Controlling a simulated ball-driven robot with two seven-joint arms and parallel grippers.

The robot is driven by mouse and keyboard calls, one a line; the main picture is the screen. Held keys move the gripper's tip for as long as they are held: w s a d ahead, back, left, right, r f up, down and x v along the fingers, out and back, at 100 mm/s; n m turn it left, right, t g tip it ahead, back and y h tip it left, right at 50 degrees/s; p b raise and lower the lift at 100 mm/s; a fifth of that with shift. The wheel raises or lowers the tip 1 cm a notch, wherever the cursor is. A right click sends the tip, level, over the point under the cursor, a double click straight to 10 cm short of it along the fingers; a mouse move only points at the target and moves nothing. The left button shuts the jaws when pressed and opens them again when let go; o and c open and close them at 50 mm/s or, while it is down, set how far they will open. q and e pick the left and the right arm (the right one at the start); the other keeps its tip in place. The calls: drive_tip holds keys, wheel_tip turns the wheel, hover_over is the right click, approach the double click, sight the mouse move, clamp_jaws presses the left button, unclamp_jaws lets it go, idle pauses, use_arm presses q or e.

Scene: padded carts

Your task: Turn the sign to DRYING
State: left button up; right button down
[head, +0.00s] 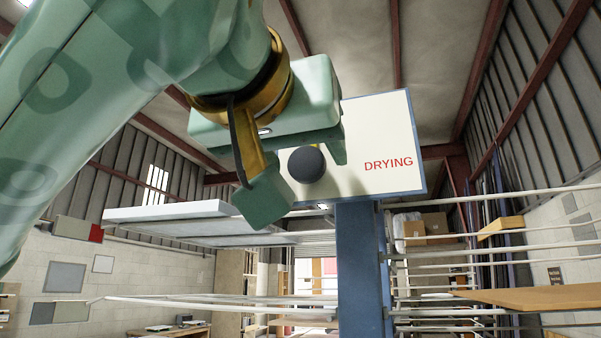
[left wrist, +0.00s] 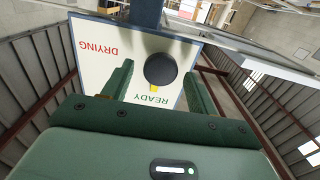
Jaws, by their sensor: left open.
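The sign (head: 372,125) is a cream board with a blue edge on a blue post. Red DRYING shows on its right side in the head view. In the left wrist view the sign (left wrist: 92,72) appears upside down, with READY beside the dark round knob (left wrist: 160,69). A yellow pointer mark (left wrist: 154,88) at the knob faces READY. My left gripper (head: 300,178) is open in front of the sign, its fingers to either side of the knob (head: 306,164). Contact with the knob cannot be told. READY is hidden in the head view. My right gripper is not in view.
The blue post (head: 363,265) stands below the sign. Pale rack rails and a shelf panel (head: 190,215) lie to its left. More rails, cardboard boxes (head: 425,228) and a wooden board (head: 545,296) are on the right. Open air surrounds the sign's right edge.

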use_arm(q)
drive_tip(key=c, duration=1)
drive_tip(key=shift+o, duration=0.2)
drive_tip(key=m+b, duration=0.2)
drive_tip(key=m, duration=0.1)
drive_tip(key=shift+f, duration=0.1)
drive_tip(key=m+b, duration=0.1)
drive_tip(key=m, duration=0.3)
drive_tip(key=shift+s+d, duration=0.1)
drive_tip(key=m, duration=0.5)
drive_tip(key=shift+m, duration=0.3)
drive_tip(key=m, duration=0.5)
drive_tip(key=shift+d+f+p, duration=0.1)
drive_tip(key=shift+p, duration=0.25)
drive_tip(key=shift+m, duration=0.3)
